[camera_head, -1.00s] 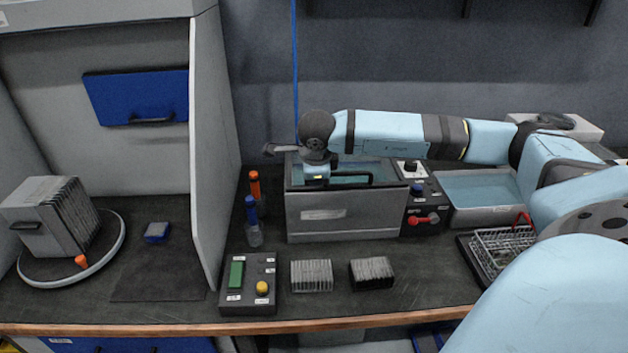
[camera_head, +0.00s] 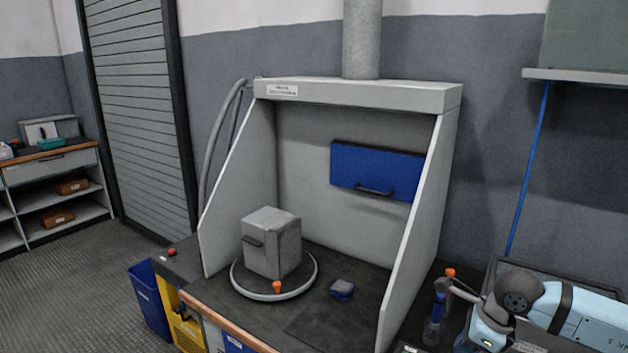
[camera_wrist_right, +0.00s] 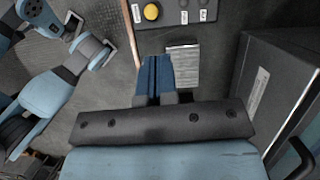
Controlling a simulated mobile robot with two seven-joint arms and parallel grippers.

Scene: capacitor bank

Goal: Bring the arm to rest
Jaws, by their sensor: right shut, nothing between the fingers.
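My right arm (camera_head: 575,312) reaches in at the lower right of the head view, with its dark round wrist joint (camera_head: 519,290) beside the enclosure. In the right wrist view my right gripper (camera_wrist_right: 156,62) is shut and empty, with its blue fingers together. It is above the bench, beside a grey finned block (camera_wrist_right: 182,66); the exact height is hard to judge. Light blue links of my other arm (camera_wrist_right: 55,92) show at the left of the wrist view. Its gripper is too small there to read, and it is not in the head view.
A grey open-front enclosure (camera_head: 415,235) holds a grey box (camera_head: 270,245) on a round turntable (camera_head: 238,284) and a small blue block (camera_head: 342,289). A grey tank (camera_wrist_right: 262,90) and a yellow-button panel (camera_wrist_right: 178,14) are close to the gripper.

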